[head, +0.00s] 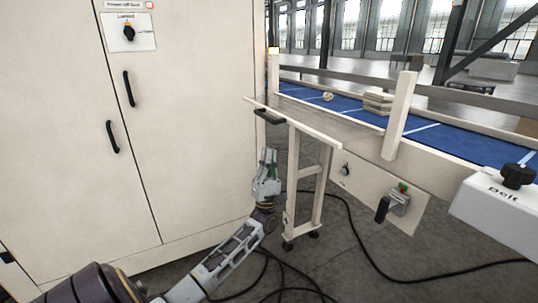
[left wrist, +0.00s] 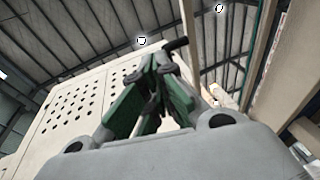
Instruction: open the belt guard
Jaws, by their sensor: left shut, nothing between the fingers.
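The belt guard looks like the grey, see-through panel (head: 325,117) over the near end of the blue belt, with a pale front bar (head: 297,123). A black handle (head: 269,116) sticks out from this bar. My left gripper (head: 268,152) points upward, below the handle and apart from it, left of the pale stand. Its fingers are shut and empty. In the left wrist view the green-padded fingers (left wrist: 158,62) come together, with a dark bar end, probably the handle (left wrist: 178,44), just beyond the tips. My right gripper is not in view.
A tall cream cabinet (head: 185,100) with black handles and a rotary switch (head: 129,33) stands at the left. A pale leg frame (head: 291,185) is close right of my gripper. Stacked pads (head: 378,102) lie on the blue belt (head: 430,135). Black cables (head: 365,262) cross the floor.

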